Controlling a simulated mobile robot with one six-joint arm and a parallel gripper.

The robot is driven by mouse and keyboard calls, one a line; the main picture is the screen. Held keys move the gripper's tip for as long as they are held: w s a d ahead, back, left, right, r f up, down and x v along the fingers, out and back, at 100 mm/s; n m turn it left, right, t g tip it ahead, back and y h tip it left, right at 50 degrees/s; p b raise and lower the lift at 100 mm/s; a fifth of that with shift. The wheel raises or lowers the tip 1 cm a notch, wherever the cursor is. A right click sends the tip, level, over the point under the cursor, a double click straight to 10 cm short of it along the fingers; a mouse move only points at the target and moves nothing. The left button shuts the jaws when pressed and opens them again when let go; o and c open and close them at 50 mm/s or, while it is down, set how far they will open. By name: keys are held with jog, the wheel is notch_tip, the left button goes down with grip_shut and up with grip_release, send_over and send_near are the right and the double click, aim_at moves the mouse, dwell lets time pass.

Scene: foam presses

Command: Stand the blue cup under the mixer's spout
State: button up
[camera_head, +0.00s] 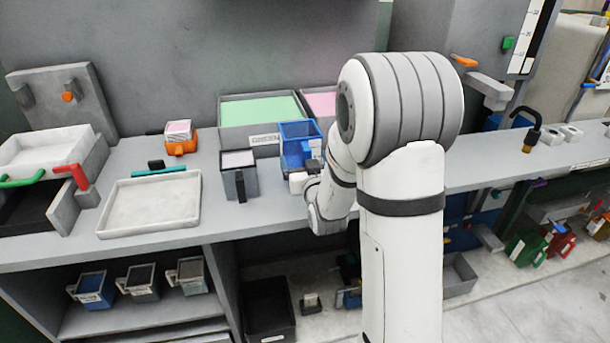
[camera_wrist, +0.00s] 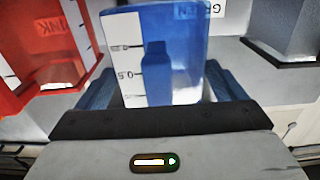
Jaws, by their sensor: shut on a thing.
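The blue cup (camera_head: 297,131) is in front of the green-filled bin on the bench, left of my arm. My gripper (camera_head: 307,176) is shut on its near side, partly hidden by my wrist. In the wrist view the blue cup (camera_wrist: 187,30) sits upright between the fingers, its white measuring scale showing. I cannot tell whether its base touches the bench. A dark curved spout (camera_head: 523,112) with a yellowish tip stands on the bench at the right, far from the cup. I cannot tell for sure that it is the mixer's.
A grey cup (camera_head: 239,177) stands just left of the blue one. A red container (camera_wrist: 40,50) is close by in the wrist view. A white tray (camera_head: 150,226), an orange holder (camera_head: 181,147) and the green bin (camera_head: 260,108) are on the bench. My arm hides the bench's middle.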

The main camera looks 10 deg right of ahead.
jog(key=shift+s+f, duration=0.1)
jog(key=shift+f, duration=2.05)
jog(key=shift+f, duration=0.15)
jog(key=o, duration=0.9)
